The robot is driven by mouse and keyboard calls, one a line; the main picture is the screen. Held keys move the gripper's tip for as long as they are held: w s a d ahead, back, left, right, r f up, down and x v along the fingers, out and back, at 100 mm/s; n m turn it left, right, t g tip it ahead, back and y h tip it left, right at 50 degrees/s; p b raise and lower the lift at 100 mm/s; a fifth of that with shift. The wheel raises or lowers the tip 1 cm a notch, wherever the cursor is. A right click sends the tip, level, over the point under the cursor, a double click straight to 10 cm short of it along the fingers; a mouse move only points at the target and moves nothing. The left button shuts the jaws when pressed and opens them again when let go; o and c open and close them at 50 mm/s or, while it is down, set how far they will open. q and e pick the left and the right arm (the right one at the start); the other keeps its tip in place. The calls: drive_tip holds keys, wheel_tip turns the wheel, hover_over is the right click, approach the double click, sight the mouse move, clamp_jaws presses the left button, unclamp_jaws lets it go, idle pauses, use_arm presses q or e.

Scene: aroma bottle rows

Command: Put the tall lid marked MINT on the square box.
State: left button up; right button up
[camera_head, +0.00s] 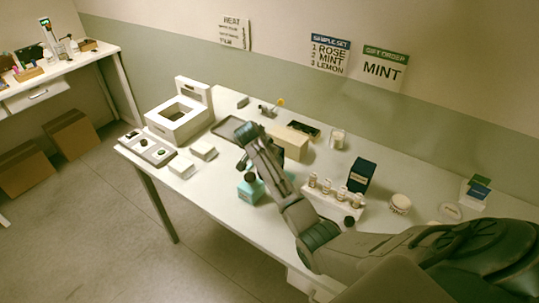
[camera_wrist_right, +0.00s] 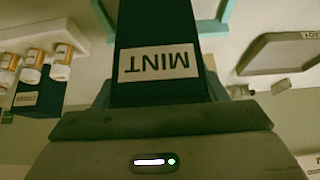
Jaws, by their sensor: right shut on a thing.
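The tall lid marked MINT (camera_wrist_right: 158,64) is dark blue-green with a white label, which reads upside down in the right wrist view. My right gripper (camera_wrist_right: 158,97) is shut on it. The square box (camera_head: 250,190) is pale teal and stands near the front edge of the table. Its teal edge (camera_wrist_right: 217,27) shows just beyond the lid in the wrist view; I cannot tell whether they touch. In the head view my right arm hides most of the gripper and lid. My left gripper is not in view.
A white rack (camera_head: 333,207) of several small bottles stands right of the box, with another dark labelled piece (camera_head: 361,176) behind it. A dark-rimmed tray (camera_head: 226,136), a white open box (camera_head: 178,119) and small white boxes lie left.

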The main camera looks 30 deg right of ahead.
drive_tip(key=shift+p, duration=0.3)
idle(0.5)
drive_tip(key=shift+f+b, duration=0.3)
drive_tip(key=shift+f, duration=1.1)
idle(1.6)
drive_tip(key=o, duration=1.1)
drive_tip(key=shift+c, duration=0.2)
drive_tip(key=shift+r, duration=0.15)
drive_tip(key=shift+r+p, duration=2.4)
drive_tip(key=shift+r, duration=2)
